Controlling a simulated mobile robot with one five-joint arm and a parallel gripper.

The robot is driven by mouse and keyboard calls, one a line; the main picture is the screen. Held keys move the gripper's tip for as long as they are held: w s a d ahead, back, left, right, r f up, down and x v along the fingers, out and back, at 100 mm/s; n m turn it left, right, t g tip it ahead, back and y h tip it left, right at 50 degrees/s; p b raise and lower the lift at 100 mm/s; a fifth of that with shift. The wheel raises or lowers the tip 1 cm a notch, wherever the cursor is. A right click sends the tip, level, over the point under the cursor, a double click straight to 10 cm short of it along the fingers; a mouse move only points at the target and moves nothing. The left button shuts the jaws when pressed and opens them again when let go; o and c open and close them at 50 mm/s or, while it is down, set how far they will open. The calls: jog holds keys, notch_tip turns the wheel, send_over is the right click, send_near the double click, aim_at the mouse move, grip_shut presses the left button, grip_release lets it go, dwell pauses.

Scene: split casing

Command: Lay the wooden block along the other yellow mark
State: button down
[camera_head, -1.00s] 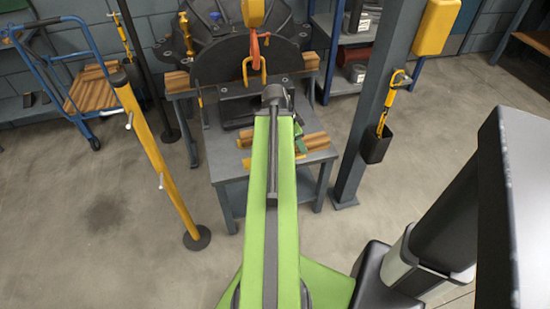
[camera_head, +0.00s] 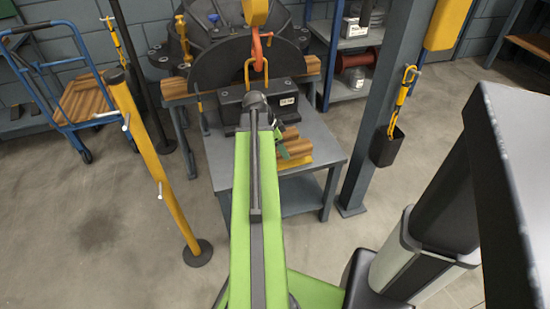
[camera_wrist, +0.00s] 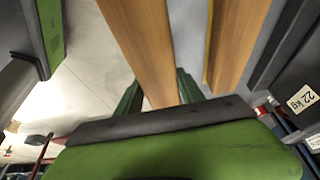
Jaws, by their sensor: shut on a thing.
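My gripper (camera_wrist: 158,98) shows in the wrist view with its dark green fingers on either side of a wooden block (camera_wrist: 142,40), shut on it. The block runs lengthwise away from my gripper. A second wooden block (camera_wrist: 238,38) lies to its right, roughly alongside and apart from it. A thin yellow strip (camera_wrist: 209,40) shows along that block's left edge. In the head view my arm hides much of my gripper. Wood shows to its right on the grey table (camera_head: 325,153), with a yellow mark (camera_head: 300,164) at its near side. The other mark cannot be made out.
A black weight (camera_wrist: 297,98) labelled 22 kg stands at the right in the wrist view. In the head view a hook (camera_head: 258,52) hangs over it. A yellow post (camera_head: 155,165) stands left of the table and a grey column (camera_head: 375,120) right.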

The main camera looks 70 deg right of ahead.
notch_tip(320, 180, down, 4)
jog(key=b, duration=0.3)
jog(key=shift+f+b, duration=0.1)
jog(key=shift+b, duration=0.2)
jog(key=shift+w+r, duration=0.2)
jog(key=shift+r, duration=0.05)
jog(key=shift+f, duration=0.2)
jog(key=c, duration=0.7)
grip_release()
jog(key=shift+r, duration=0.1)
jog(key=shift+r+p, duration=0.3)
jog(key=shift+p, duration=0.15)
jog(key=p+v, duration=1.1)
jog(key=shift+w+a+r, duration=0.15)
jog(key=shift+a+r, duration=0.05)
jog(key=shift+r, duration=0.15)
jog(key=shift+f, duration=0.1)
